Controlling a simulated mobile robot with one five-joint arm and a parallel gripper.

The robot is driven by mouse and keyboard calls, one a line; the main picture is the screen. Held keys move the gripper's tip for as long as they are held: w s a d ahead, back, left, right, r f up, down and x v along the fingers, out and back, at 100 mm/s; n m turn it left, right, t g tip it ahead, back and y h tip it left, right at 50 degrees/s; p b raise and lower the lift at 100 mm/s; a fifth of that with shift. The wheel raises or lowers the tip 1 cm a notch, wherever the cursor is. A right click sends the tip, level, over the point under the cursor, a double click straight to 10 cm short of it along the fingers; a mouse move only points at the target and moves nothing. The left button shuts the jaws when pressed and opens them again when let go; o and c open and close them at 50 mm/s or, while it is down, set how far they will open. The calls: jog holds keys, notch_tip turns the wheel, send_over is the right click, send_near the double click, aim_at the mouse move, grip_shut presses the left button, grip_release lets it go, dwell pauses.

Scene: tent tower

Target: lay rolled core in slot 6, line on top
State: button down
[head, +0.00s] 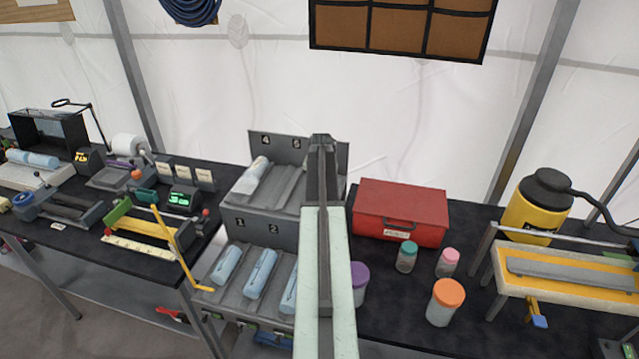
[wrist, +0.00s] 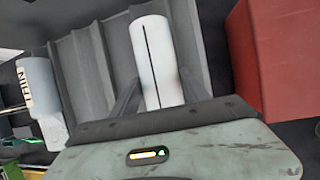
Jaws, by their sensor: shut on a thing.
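In the wrist view my gripper (wrist: 157,92) has a finger on each side of a pale rolled core (wrist: 154,50) and is shut on it. The core's dark line faces up and runs along its length. The core lies along the grooves at the right of the slotted rack (wrist: 91,50); I cannot tell whether it rests in the groove or hangs just above it. In the head view the rack's upper tier (head: 282,186) shows labels 4 and 5.
Another wrapped core (head: 257,176) lies in slot 4. Blue cores (head: 262,274) fill the lower tier. A red box (head: 400,211) stands close to the rack's right. Lidded jars (head: 445,302) stand in front of the box.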

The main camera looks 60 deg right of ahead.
jog(key=shift+f, duration=0.25)
jog(key=shift+c, duration=2.3)
grip_release()
jog(key=shift+r, duration=0.1)
jog(key=p+v, duration=0.7)
jog(key=v, duration=0.1)
jog(key=shift+f, duration=0.2)
